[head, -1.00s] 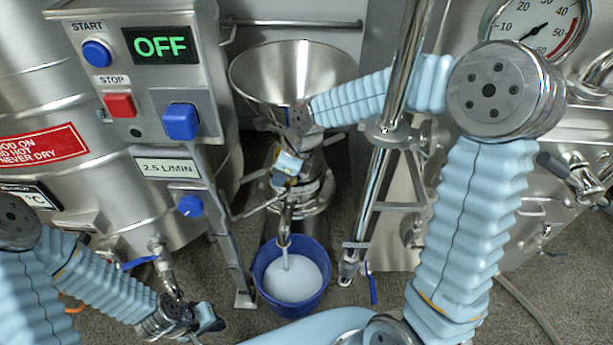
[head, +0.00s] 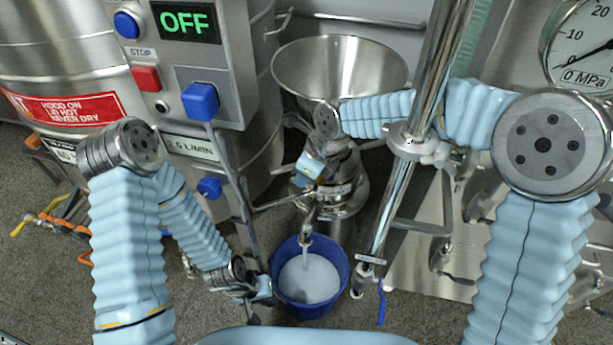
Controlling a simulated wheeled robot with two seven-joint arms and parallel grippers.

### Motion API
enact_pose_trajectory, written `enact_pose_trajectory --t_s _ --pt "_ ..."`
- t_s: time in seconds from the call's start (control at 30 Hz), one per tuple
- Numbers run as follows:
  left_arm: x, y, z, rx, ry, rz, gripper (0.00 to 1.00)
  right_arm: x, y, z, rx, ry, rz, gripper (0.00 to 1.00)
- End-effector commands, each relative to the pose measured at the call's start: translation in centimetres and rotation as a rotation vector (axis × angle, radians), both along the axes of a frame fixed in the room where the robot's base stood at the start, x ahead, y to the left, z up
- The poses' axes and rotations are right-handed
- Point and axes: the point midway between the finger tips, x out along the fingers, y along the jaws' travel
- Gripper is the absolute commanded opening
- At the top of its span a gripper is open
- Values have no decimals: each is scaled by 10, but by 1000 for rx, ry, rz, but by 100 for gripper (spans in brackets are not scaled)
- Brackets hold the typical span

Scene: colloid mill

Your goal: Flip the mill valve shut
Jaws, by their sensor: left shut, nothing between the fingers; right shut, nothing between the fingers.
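The mill has a steel hopper (head: 340,65) above a steel body (head: 345,205). A spout (head: 306,240) at its lower front pours white liquid into a blue bucket (head: 340,285). I cannot clearly make out the mill valve's handle near the spout. My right gripper (head: 308,168) is shut and empty, in front of the mill body below the hopper and above the spout. My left gripper (head: 266,288) is shut and empty, low at the bucket's left rim. I cannot tell whether it touches the bucket.
A control box (head: 195,60) with an OFF display stands left of the mill. A steel tank (head: 55,50) is behind it at the left. A vertical pipe (head: 400,180) with a blue lever (head: 381,302) stands right of the bucket. A pressure gauge (head: 590,45) is at the upper right.

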Motion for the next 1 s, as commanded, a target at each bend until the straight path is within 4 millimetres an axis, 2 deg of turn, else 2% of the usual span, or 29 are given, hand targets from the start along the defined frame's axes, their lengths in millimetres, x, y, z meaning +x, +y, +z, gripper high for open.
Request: enact_pose_trajectory --t_s 0.03,0.33,0.47,0.57,0.8,1.0 --pt "0 0 1 0 0 0 0 7 -1 7 8 -20 -9 0" --pt "0 0 2 0 0 0 0 7 -2 9 10 -22 -9 0" --pt "0 0 2 -1 -1 -1 0 5 -5 19 10 -23 -10 0" --pt "0 -1 3 -1 0 -1 0 1 -10 34 9 -21 -7 0" --pt "-1 -2 7 -3 0 -4 0 -10 -28 84 7 -14 -5 0" --pt "-1 -3 9 -4 2 -5 0 -16 -41 116 4 -10 -3 0"
